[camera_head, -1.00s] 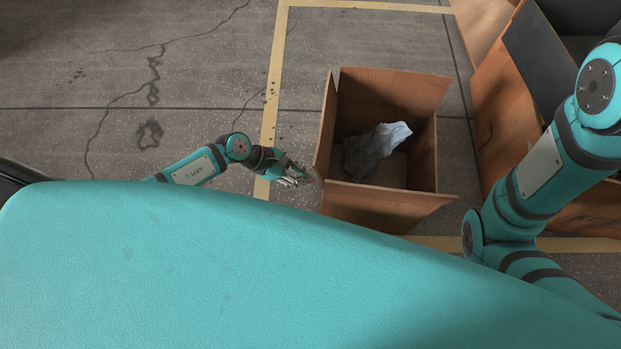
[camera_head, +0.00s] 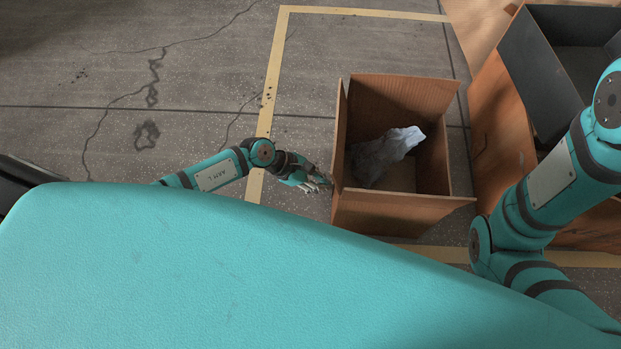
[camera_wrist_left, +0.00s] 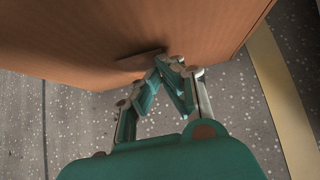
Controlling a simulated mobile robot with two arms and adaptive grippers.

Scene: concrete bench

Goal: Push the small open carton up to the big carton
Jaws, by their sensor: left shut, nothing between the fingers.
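The small open carton (camera_head: 393,214) is brown, stands upright with its flaps spread, and holds a crumpled grey-white thing (camera_head: 387,154). The big carton (camera_head: 503,122) stands to its right, with a narrow strip of floor between them. My left gripper (camera_head: 325,184) is shut and empty at the small carton's left side.
A yellow line (camera_head: 272,80) is marked on the cracked concrete floor (camera_head: 200,110). A dark grey open box (camera_head: 530,70) sits at the big carton's top. The floor left of the small carton is free.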

